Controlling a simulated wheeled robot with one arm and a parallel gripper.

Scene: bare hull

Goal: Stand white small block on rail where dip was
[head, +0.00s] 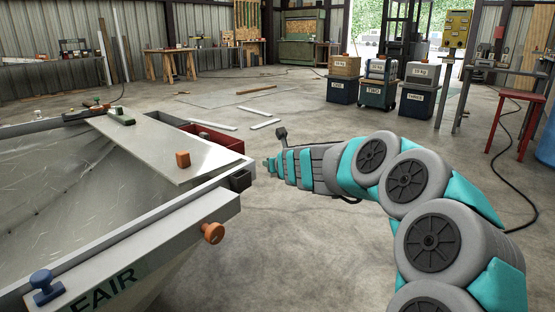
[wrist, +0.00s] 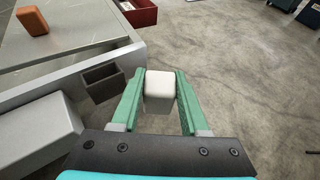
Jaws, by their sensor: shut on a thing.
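The white small block (wrist: 160,90) sits between the two green fingers of my gripper (wrist: 161,98) in the wrist view, and the gripper is shut on it. In the head view my gripper (head: 268,165) is just right of the hull's corner, over open floor, and the block cannot be made out there. The hull's pale rail (head: 215,179) runs along its near right edge and also shows in the wrist view (wrist: 65,90). I cannot make out a dip in it.
A dark open-topped box (head: 240,180) is fixed at the hull corner, left of my gripper. An orange block (head: 183,159) stands on the grey board (head: 150,146). A red bin (head: 215,138) lies behind. An orange knob (head: 213,233) and blue cleat (head: 46,287) sit in front.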

